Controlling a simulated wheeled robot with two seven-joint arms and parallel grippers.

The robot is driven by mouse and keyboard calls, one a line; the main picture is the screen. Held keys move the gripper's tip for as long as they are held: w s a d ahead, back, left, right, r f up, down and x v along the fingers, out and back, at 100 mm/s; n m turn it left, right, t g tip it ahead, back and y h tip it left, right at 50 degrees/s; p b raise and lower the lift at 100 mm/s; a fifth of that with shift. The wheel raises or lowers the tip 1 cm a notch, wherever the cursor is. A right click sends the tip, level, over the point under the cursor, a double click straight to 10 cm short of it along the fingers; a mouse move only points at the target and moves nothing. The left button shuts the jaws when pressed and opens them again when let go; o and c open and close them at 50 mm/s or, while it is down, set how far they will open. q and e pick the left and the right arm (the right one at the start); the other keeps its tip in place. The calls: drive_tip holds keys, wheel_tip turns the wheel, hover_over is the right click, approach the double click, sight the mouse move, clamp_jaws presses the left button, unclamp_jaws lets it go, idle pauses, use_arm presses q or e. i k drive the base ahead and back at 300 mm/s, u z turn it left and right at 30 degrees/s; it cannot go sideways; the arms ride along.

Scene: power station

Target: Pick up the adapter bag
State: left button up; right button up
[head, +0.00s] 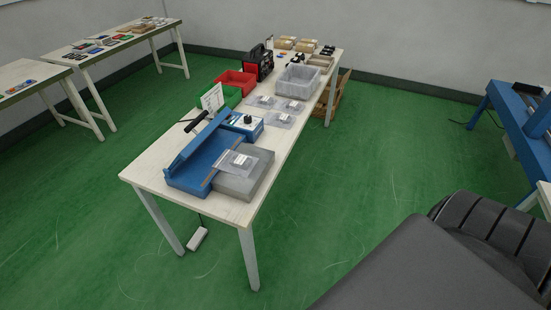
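Several clear plastic bags with small contents are on the long white table (150,178). One bag (240,160) lies on the grey block (248,180) in front of the blue sealer (195,160). Three more lie further back: one bag (263,101), another bag (291,105) and a third bag (280,119). Their contents are too small to make out, so I cannot tell which is the adapter bag. Neither of my grippers shows in the head view.
Behind the bags stand a clear bin (298,82), a green bin (222,96), a red bin (236,80) and a black-red machine (259,62). A side table (95,50) is at left, a blue bench (515,120) at right. The green floor (370,150) between is clear.

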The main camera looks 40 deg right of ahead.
sight(236, 163)
drive_tip(key=z, duration=2.2)
drive_tip(key=i, duration=3.5)
drive_tip(key=u, duration=3.3)
